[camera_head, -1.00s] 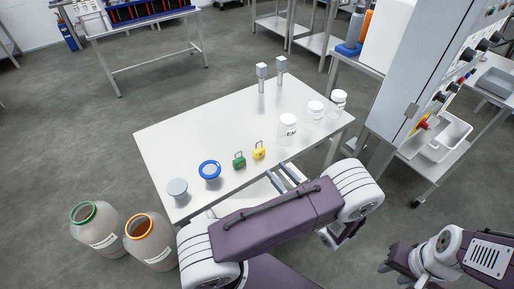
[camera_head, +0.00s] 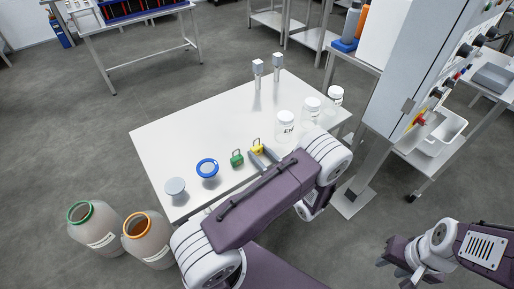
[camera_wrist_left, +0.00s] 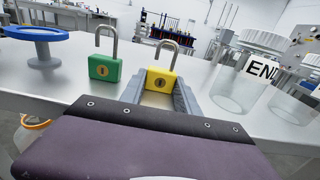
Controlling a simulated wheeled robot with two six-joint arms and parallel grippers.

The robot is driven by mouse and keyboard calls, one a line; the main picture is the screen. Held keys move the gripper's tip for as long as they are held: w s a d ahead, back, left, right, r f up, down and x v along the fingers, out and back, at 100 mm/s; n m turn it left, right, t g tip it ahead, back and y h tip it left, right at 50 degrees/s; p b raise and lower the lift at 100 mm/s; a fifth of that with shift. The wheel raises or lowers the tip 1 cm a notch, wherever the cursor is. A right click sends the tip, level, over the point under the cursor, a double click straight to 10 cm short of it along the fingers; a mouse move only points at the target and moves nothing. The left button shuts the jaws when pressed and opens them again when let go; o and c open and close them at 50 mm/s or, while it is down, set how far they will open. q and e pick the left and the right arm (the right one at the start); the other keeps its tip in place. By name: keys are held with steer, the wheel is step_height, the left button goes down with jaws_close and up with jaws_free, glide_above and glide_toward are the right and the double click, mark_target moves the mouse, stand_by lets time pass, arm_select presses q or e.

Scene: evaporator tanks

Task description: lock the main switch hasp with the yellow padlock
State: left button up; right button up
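The yellow padlock (camera_head: 258,149) stands upright on the white table (camera_head: 190,130), shackle up, right of a green padlock (camera_head: 237,159). It also shows in the left wrist view (camera_wrist_left: 161,81), with the green padlock (camera_wrist_left: 105,68) to its left. My left gripper (camera_head: 263,157) is open and low at the table. In the left wrist view its fingers (camera_wrist_left: 160,96) lie either side of the yellow padlock's front; contact is not clear. The red and yellow switch (camera_head: 419,121) is on the cabinet's side; its hasp is too small to make out. My right gripper (camera_head: 392,268) is at the lower right, away from the table.
A blue ring-topped stand (camera_head: 207,168) and a grey round stand (camera_head: 175,187) are left of the padlocks. Several white-lidded jars (camera_head: 285,122) stand right, close to my left arm. Two grey-topped posts (camera_head: 258,68) are at the back. The grey cabinet (camera_head: 405,75) rises at right.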

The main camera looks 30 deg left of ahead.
arm_select(q)
jaws_close()
steer(key=shift+r+p, duration=1.85)
steer(key=shift+r, duration=0.25)
steer(key=shift+f, duration=0.1)
